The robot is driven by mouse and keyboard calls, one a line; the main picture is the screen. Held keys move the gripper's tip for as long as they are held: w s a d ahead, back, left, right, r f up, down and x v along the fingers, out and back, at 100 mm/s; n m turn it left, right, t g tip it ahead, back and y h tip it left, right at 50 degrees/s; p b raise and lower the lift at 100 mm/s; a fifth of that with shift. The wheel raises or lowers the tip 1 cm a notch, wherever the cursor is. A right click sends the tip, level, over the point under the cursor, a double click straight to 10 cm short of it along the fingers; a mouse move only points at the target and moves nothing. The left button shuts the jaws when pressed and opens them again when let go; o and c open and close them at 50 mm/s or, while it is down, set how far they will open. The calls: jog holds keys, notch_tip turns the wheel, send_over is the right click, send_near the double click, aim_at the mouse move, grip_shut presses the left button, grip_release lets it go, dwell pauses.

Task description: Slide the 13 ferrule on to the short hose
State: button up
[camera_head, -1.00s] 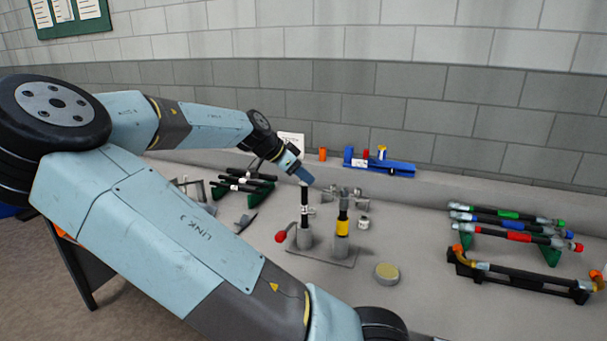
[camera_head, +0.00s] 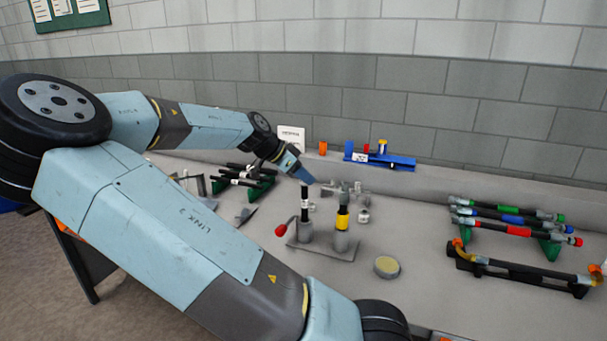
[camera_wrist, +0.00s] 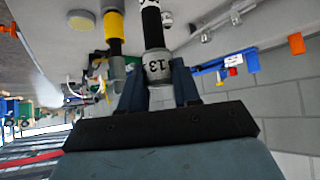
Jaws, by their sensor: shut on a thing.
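The short hose (camera_head: 305,214) is black with a white marked band. It stands upright in the left post of a grey fixture, below my gripper (camera_head: 307,181). In the wrist view the hose (camera_wrist: 152,28) runs straight in line with the grey 13 ferrule (camera_wrist: 157,68). My gripper (camera_wrist: 159,88) is shut on this ferrule, with a dark blue finger on each side. The ferrule meets the hose end; how far it is around the hose is hidden. In the head view my fingers hide the ferrule.
Beside the hose stands a second post with a black and yellow piece (camera_head: 342,220). A red-knobbed lever (camera_head: 281,231) sticks out left. A round tin (camera_head: 387,267) lies in front. Black hoses (camera_head: 244,174) lie on a rack behind left; colour-banded hoses (camera_head: 511,221) are at right.

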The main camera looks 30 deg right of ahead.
jog(key=shift+f, duration=0.7)
jog(key=o, duration=1.1)
jog(key=v, duration=1.3)
jog(key=shift+w+a+r, duration=0.2)
jog(key=shift+a+r, duration=0.05)
jog(key=shift+r, duration=0.05)
jog(key=shift+d+f, duration=0.1)
